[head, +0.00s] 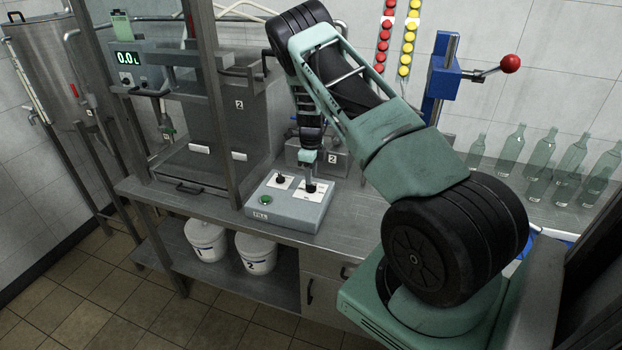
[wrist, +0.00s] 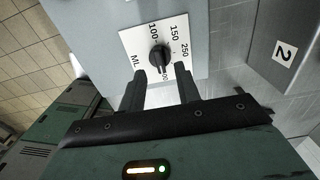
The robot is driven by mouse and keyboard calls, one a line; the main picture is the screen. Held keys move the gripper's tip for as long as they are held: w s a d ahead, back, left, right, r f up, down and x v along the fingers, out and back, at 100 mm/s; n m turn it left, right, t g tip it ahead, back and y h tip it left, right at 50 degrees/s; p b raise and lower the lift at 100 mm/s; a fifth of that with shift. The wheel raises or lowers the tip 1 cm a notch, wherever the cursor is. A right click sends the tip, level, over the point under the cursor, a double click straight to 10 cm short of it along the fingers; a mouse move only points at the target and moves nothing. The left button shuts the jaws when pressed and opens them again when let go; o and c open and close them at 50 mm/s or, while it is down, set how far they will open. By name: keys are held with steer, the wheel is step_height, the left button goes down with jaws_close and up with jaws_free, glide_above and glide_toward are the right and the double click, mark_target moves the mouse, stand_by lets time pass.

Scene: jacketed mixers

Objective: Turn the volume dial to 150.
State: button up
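The volume dial is a black knob (wrist: 159,58) on a white plate (wrist: 137,40) marked ML, with 100, 150 and 250 legible and another number partly hidden near the gripper. The direction of its pointer is too small to tell for sure. In the head view, the dial (head: 311,188) is the right-hand knob on a grey control box (head: 287,218). My gripper (wrist: 161,72) has its fingers apart, one on each side of the knob's near edge, with gaps visible. In the head view, my gripper (head: 309,172) points down just above the dial.
A second black knob (head: 280,179) and a green button (head: 265,199) are on the same box. A metal box marked 2 (head: 330,158) stands behind it. A blue stand with a red-knobbed lever (head: 510,63) and several bottles (head: 540,150) are to the right.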

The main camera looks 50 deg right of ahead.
mark_target(311, 187)
steer(key=shift+f+p, duration=0.45)
steer(key=shift+f, duration=1.65)
steer(key=shift+c, duration=0.3)
jaws_close()
